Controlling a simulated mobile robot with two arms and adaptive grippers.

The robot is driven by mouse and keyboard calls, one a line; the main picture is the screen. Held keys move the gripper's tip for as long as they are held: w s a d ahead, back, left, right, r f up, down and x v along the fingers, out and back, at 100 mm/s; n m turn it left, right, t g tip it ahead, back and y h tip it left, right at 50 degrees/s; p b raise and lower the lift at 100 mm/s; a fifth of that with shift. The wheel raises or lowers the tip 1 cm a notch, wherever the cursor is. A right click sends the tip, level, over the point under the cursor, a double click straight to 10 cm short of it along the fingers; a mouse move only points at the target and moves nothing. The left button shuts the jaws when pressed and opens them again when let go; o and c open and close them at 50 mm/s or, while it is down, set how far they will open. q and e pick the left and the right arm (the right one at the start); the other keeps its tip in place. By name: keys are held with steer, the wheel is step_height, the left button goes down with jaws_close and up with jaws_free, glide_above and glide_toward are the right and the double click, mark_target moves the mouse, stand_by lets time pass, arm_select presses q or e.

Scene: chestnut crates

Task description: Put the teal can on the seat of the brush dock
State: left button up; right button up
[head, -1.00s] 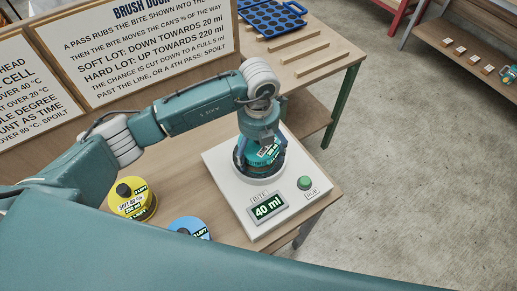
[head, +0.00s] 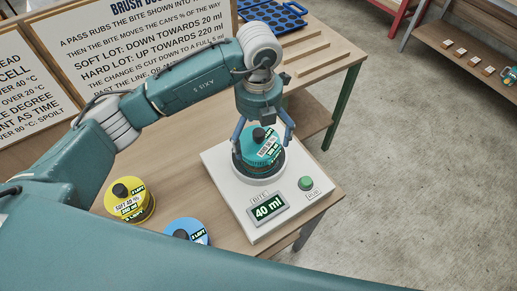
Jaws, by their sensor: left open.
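The teal can (head: 262,150), with a dark knob on top, stands upright on the round seat of the white brush dock (head: 226,181). The dock's display (head: 268,207) reads 40 ml under the word BITE. My left gripper (head: 263,140) is open right above the can, with one finger on each side of its upper part. I cannot tell whether the fingers touch it. The underside of the can and most of the seat are hidden. My right gripper is not in view.
A yellow can (head: 130,205) and a blue can (head: 187,231) stand on the wooden table left of the dock. A green button (head: 305,183) sits on the dock's right side. A sign board (head: 130,45) stands behind. A blue tray (head: 272,16) lies farther back.

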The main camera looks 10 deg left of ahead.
arm_select(q)
step_height(320, 180, up, 6)
steer(key=shift+f+b, duration=0.2)
steer(key=shift+b, duration=0.4)
